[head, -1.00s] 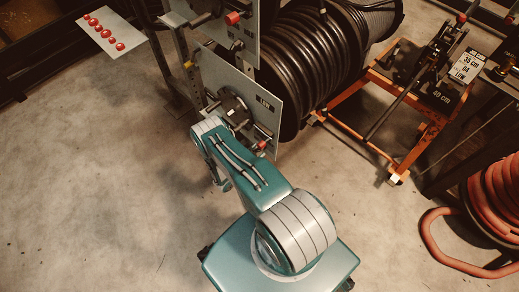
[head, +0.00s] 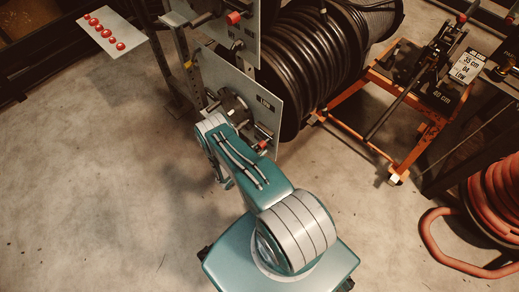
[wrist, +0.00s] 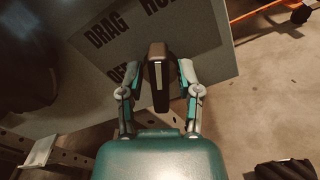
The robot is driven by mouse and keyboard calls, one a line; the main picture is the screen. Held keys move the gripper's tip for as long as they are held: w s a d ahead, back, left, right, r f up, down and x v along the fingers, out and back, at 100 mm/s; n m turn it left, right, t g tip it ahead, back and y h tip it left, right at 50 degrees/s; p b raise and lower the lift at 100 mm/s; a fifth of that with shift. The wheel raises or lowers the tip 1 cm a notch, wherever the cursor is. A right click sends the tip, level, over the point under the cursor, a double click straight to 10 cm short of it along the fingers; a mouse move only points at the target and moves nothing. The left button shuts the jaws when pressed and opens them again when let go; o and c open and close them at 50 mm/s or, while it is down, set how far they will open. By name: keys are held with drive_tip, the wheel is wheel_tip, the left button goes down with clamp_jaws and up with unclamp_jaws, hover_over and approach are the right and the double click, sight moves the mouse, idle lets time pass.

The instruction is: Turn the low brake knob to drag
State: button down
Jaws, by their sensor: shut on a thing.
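The low brake panel (head: 262,112) is a grey plate with a "LOW" label, standing in front of the black hose reel. In the wrist view the plate (wrist: 205,60) shows "DRAG" at upper left, a partly hidden "HO…" at the top and a partly hidden "OF…" at left. My gripper (wrist: 158,78) is shut on the knob, with one finger on each side.
A red-tipped lever (head: 261,146) sits low on the panel. Another panel with a red-tipped handle (head: 233,18) is above. The hose reel (head: 315,65) stands behind, with an orange frame (head: 405,165) at right.

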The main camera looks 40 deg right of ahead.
drive_tip(key=n, duration=0.5)
drive_tip(key=shift+w+n, duration=0.15)
drive_tip(key=shift+n, duration=0.15)
drive_tip(key=n, duration=0.5)
drive_tip(key=shift+w, duration=0.2)
drive_tip(key=shift+n, duration=0.4)
drive_tip(key=c, duration=0.6)
unclamp_jaws()
drive_tip(key=shift+a, duration=0.1)
drive_tip(key=a, duration=0.8)
drive_tip(key=s+a, duration=0.1)
drive_tip(key=a, duration=0.3)
drive_tip(key=shift+f, duration=0.1)
